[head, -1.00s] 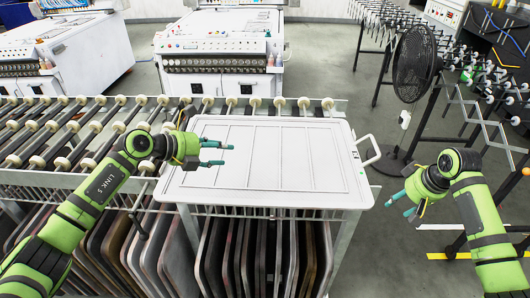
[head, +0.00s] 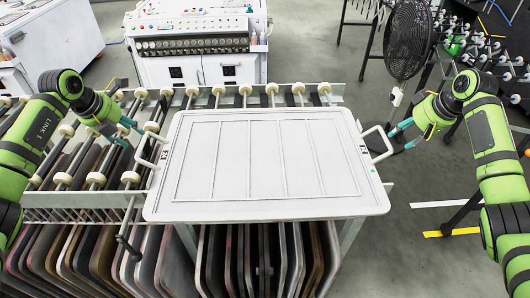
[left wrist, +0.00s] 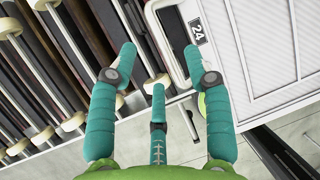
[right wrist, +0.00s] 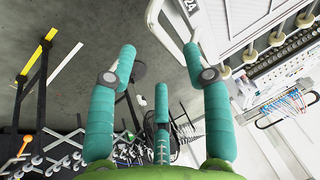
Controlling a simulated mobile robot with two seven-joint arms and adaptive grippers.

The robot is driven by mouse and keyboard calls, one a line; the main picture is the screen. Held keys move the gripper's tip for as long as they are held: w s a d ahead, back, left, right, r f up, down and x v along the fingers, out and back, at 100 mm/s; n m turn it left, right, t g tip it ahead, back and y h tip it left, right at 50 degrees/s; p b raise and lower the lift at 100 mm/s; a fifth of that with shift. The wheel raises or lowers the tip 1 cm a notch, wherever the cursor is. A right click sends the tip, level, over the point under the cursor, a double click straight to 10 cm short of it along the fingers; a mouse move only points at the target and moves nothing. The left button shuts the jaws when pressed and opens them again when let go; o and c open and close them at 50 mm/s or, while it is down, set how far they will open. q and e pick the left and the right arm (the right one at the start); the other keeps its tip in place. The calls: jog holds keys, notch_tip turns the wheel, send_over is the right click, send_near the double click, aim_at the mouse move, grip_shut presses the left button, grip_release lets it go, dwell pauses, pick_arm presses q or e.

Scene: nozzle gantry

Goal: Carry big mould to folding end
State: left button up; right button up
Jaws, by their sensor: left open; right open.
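The big mould (head: 265,165) is a flat white rectangular plate with ribbed panels. It lies level on the roller rack in the head view, with a white loop handle at each short end. My left gripper (head: 132,132) is open beside the left handle (head: 147,150), apart from it. In the left wrist view that handle (left wrist: 165,45) shows near the fingertips, by a label reading 24. My right gripper (head: 398,138) is open just beyond the right handle (head: 379,145). The right wrist view shows this handle (right wrist: 165,25) near the fingers, not between them for sure.
Rollers (head: 165,92) run behind and left of the mould. Dark and grey plates stand upright in the rack below (head: 265,265). A black fan (head: 408,45) stands behind my right gripper. A white machine (head: 195,45) is at the back. Grey floor is open at right.

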aim_at(142, 141)
pick_arm(q)
jog(key=x, duration=0.6)
jog(key=shift+w+f, duration=0.25)
pick_arm(e)
jog(key=x, duration=0.6)
jog(key=shift+w+a+f, duration=0.15)
jog(key=shift+w+f, duration=0.1)
jog(key=shift+f, duration=0.05)
pick_arm(q)
jog(key=shift+w+f, duration=0.2)
jog(key=shift+f, duration=0.15)
pick_arm(e)
jog(key=shift+w+a+f, duration=0.1)
jog(key=shift+w+f, duration=0.1)
jog(key=shift+f, duration=0.05)
pick_arm(q)
jog(key=shift+s+r, duration=0.1)
grip_shut()
pick_arm(e)
jog(key=shift+s, duration=0.1)
grip_shut()
